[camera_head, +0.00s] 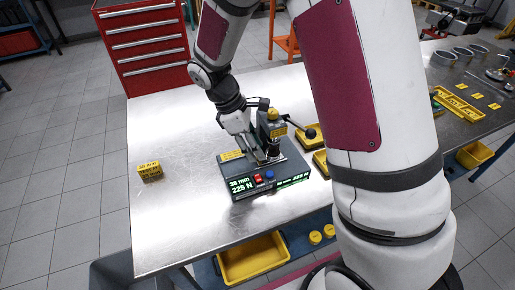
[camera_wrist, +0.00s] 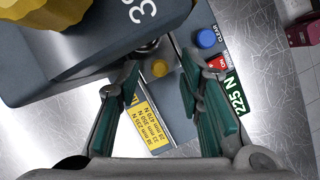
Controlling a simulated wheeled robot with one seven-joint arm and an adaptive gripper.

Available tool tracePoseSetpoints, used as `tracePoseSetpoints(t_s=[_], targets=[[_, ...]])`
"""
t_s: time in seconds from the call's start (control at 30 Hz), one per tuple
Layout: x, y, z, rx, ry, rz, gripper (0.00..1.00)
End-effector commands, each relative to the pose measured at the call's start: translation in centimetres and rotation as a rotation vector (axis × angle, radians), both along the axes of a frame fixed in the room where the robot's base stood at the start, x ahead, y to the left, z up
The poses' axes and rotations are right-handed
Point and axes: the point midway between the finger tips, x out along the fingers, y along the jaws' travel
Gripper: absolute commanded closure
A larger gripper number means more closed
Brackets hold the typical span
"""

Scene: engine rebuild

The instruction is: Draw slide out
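A dark grey bench tester (camera_head: 240,180) stands on the metal table, its green display reading 38 mm and 225 N. In the wrist view its grey head (camera_wrist: 90,45) with a large yellow knob on top fills the upper left. My gripper (camera_head: 258,157) is low at the tester. The slide's inner end is hidden under the head.
A yellow label plate (camera_wrist: 152,125) lies beside the rails. Blue (camera_wrist: 207,38) and red buttons are close to the right finger. A yellow block (camera_head: 150,171) stands at the table's left, with bare metal between. A black-knobbed lever (camera_head: 309,133) sticks out at the tester's right.

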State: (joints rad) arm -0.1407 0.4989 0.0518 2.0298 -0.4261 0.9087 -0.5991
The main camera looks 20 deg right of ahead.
Motion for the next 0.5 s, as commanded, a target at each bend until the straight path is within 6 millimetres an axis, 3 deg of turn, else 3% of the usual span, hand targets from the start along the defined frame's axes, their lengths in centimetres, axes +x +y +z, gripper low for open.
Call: tracePoseSetpoints(t_s=[0.2,0.47,0.5], targets=[[-0.25,-0.54,-1.33,-0.001,-0.001,-0.001,0.66],[-0.27,-0.57,-1.45,-0.001,-0.001,-0.001,0.66],[-0.27,-0.57,-1.45,-0.001,-0.001,-0.001,0.71]])
